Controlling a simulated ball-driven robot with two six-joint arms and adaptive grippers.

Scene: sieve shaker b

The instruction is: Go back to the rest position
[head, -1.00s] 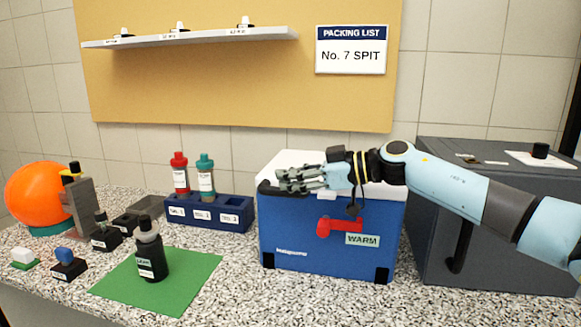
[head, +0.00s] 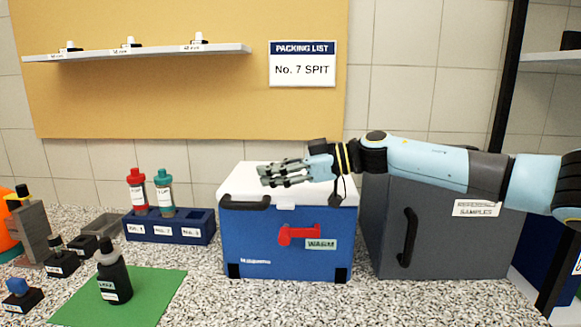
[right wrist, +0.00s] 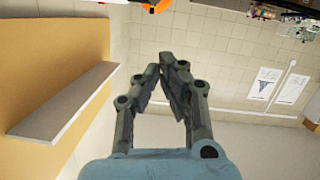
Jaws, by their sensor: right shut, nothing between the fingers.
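My right gripper (head: 284,174) is shut and empty in the head view, in front of the white lid of the blue cooler box (head: 262,243). Its arm comes in from the right, past the grey cabinet. In the right wrist view its fingers (right wrist: 165,62) come close together at their tips with nothing between them. The cooler has a red latch (head: 298,235) and a label reading WARM. My left gripper shows in neither view.
A grey cabinet (head: 400,255) labelled SAMPLES stands right of the cooler. A blue rack (head: 185,233) holds a red-capped and a teal-capped bottle. A black bottle (head: 113,275) stands on a green mat (head: 165,292). A wall shelf (head: 140,51) is at upper left.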

